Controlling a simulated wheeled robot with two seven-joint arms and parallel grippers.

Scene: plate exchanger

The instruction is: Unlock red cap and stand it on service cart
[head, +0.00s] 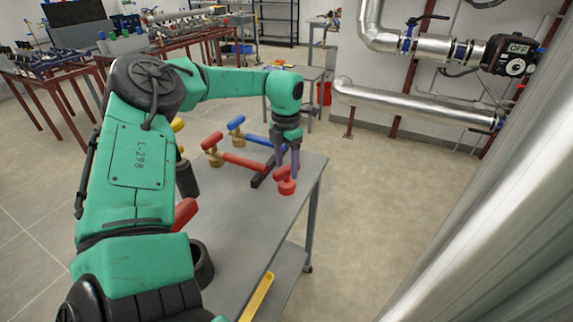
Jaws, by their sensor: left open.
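The red cap (287,187) stands upright on the grey top of the service cart (240,205), near its right edge. My left gripper (288,168) points down right over the cap, with its fingers open at the cap's narrow upper part. I cannot tell whether the fingers touch it. My right gripper is not in view.
Brass valves with a red handle (240,160) and a blue handle (258,139) lie just left of the gripper, beside a black bar (266,172). My left arm hides the cart's left side. Steel pipes (415,103) run along the wall. Floor right of the cart is clear.

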